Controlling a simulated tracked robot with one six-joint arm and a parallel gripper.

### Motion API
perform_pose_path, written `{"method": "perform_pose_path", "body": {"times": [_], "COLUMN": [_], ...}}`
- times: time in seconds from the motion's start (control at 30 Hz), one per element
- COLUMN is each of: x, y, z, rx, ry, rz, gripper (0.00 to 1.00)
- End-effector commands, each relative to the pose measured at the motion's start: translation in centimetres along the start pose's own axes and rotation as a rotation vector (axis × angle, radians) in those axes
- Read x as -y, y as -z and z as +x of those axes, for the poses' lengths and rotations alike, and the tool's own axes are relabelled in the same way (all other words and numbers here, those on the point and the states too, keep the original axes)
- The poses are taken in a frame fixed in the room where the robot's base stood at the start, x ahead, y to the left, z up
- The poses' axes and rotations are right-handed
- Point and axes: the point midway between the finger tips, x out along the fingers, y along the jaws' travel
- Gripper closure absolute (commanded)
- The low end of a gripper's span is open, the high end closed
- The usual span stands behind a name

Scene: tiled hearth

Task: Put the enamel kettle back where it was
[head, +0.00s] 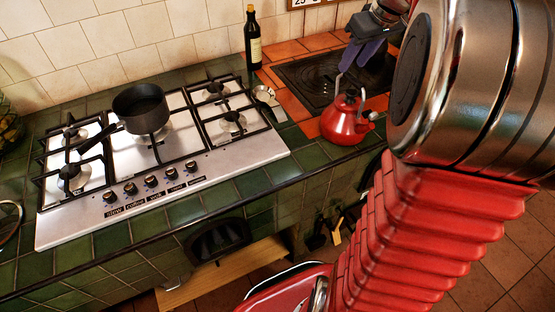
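The red enamel kettle (346,126) stands upright on the tiled counter, right of the gas hob, at the front edge of a dark inset plate (297,79). Its pale handle arches up over the lid. My gripper (362,56) is just above and behind the handle in the picture, with dark bluish fingers pointing down toward it. Whether the fingers touch the handle, or how far apart they are, I cannot tell. My arm hides what lies to the right of the kettle.
A black saucepan (140,108) stands on the gas hob (107,155). A small spoon rest (264,94) lies between hob and plate. Green tiles (280,172) run along the front edge.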

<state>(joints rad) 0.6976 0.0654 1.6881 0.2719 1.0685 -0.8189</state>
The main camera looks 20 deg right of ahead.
Motion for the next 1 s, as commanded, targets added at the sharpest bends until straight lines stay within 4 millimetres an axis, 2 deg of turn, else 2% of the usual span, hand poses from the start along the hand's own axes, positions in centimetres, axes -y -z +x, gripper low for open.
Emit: {"method": "perform_pose_path", "body": {"times": [0.03, 0.2, 0.5, 0.8, 1.0], "x": [2.2, 8.5, 18.2, 25.6, 29.3], "y": [0.1, -0.9, -4.7, -10.4, -14.8], "z": [-0.5, -1.5, -2.8, -3.1, -2.7], "rx": [-0.002, -0.001, -0.013, -0.04, -0.065], "ry": [0.0, -0.002, -0.003, 0.003, 0.013], "rz": [-0.007, 0.0, 0.009, 0.018, 0.024], "gripper": [0.64, 0.64, 0.64, 0.64, 0.64]}}
